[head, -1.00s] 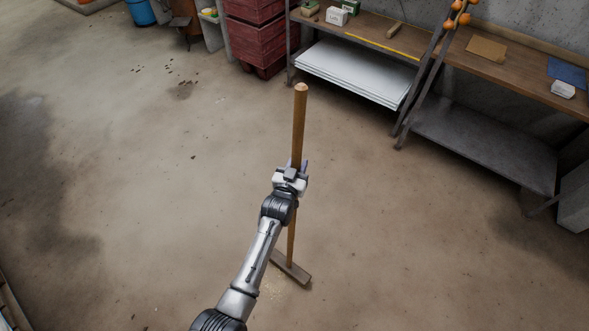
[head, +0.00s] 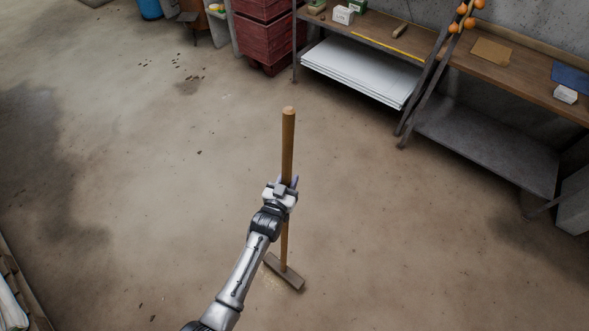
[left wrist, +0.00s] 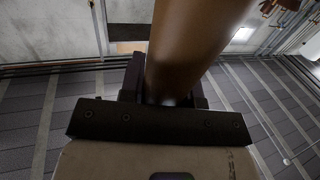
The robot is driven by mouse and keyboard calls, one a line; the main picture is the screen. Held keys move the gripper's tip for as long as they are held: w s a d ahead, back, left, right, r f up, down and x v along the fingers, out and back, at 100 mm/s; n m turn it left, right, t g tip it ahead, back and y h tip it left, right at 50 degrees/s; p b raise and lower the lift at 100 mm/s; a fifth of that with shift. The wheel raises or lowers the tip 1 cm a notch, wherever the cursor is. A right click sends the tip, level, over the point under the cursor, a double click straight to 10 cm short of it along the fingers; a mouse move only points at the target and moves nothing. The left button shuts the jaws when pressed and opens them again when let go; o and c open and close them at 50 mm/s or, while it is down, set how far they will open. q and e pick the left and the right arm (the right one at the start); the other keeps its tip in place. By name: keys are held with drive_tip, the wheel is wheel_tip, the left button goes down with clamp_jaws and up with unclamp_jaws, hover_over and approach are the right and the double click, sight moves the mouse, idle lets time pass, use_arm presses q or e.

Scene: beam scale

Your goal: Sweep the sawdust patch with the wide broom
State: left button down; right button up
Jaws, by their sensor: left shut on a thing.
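The wide broom has a long wooden handle (head: 288,145) that stands almost upright, with its broad head (head: 285,272) down at the floor. My left gripper (head: 283,187) is shut around the handle, about halfway along it. In the left wrist view the brown handle (left wrist: 195,45) rises from between the fingers. The sawdust patch (head: 272,283) is a faint pale scatter on the concrete by the near left side of the broom head. My left forearm and the head cover some of the floor there. My right gripper is not in view.
A workbench with shelves (head: 360,75) stands at the back right, holding white sheets (head: 362,72) and small boxes. Red crates (head: 268,35) and a blue bin (head: 149,8) are at the back. The floor around the broom is open.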

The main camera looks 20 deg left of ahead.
use_arm(q)
drive_tip(key=s+a+p, duration=0.3)
drive_tip(key=s, duration=0.7)
drive_tip(key=s+a+p, duration=0.3)
drive_tip(key=s+p, duration=0.1)
drive_tip(key=s, duration=0.7)
drive_tip(key=s+a+p, duration=0.4)
drive_tip(key=s, duration=0.7)
drive_tip(key=shift+w+r, duration=0.1)
idle(0.4)
